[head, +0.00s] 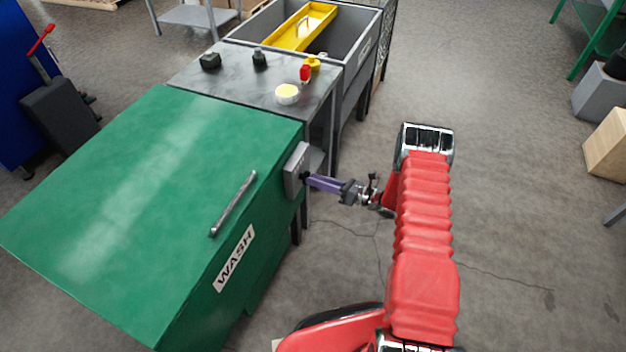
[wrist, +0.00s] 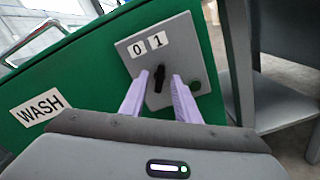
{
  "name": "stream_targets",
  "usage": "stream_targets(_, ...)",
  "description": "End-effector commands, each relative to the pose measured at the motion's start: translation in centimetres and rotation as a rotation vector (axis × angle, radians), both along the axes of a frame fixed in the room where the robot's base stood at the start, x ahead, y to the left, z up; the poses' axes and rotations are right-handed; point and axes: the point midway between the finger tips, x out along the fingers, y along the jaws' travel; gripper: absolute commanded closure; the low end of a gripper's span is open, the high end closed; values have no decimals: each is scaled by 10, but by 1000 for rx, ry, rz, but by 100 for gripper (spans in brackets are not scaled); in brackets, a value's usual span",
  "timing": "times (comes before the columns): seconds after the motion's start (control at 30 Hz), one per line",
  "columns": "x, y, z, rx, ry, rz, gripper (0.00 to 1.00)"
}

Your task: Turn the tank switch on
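The tank switch is a black knob (wrist: 159,82) on a grey switch box (wrist: 185,45) with white labels 0 and 1 above it. The knob stands roughly upright in the wrist view, its upper end below the 1; its exact setting is hard to tell. A small dark green round lamp or button (wrist: 195,86) is to its right. My gripper (wrist: 160,75) is open, with its purple fingertips on either side of the knob and small gaps showing. In the head view my gripper (head: 308,180) reaches the box (head: 297,170) from the right, hiding the knob.
The box is on the side of a green wash tank (head: 130,190) with a lid handle (head: 233,204) and a WASH label (head: 234,258). Behind is a grey bench (head: 240,82) with small items, then a grey basin (head: 350,60).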

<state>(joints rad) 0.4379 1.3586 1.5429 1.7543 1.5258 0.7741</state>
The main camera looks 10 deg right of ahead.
Motion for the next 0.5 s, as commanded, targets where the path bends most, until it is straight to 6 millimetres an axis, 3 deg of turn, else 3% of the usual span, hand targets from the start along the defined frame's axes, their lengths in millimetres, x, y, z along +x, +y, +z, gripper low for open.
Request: stream_targets(0.5, -52, -72, -1, 1, 2, -2, 71)
